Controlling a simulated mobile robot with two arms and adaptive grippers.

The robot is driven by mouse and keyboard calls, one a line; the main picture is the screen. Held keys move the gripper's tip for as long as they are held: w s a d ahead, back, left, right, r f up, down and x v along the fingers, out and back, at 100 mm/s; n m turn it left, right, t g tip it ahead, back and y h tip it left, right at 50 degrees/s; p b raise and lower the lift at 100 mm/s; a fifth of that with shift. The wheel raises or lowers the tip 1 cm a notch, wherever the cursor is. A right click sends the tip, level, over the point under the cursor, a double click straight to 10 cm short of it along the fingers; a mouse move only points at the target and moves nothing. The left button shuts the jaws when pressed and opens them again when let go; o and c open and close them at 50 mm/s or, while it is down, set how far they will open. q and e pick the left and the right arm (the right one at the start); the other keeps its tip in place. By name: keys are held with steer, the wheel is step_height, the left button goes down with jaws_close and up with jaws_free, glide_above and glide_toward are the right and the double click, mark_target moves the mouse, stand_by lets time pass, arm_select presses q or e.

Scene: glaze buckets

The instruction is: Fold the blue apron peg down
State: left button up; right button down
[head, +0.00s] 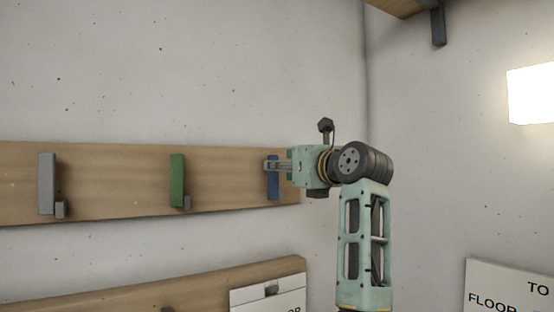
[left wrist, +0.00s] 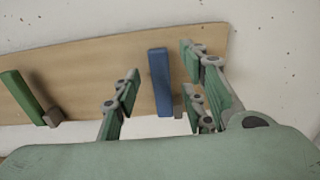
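The blue apron peg (head: 272,186) stands upright against the upper wooden board, near its right end. In the left wrist view the blue peg (left wrist: 160,82) is between the fingers, with a small grey-brown block at its lower end. My left gripper (head: 271,165) is at the upper part of the peg in the head view and hides some of it. In the left wrist view its fingers (left wrist: 158,76) are apart, with gaps on both sides of the peg. I cannot tell how far the fingers are in front of it. My right gripper is not in view.
A green peg (head: 177,181) and a grey peg (head: 47,184) stand upright on the same board (head: 110,178), to the left. A lower board (head: 190,286) with a white sign (head: 268,297) is below. A bright lamp (head: 531,94) is at right.

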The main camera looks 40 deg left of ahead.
mark_target(273, 177)
arm_select(q)
steer(key=x, duration=0.3)
steer(key=shift+a+f+p, duration=0.1)
steer(key=shift+f+p, duration=0.05)
steer(key=shift+p, duration=0.2)
jaws_close()
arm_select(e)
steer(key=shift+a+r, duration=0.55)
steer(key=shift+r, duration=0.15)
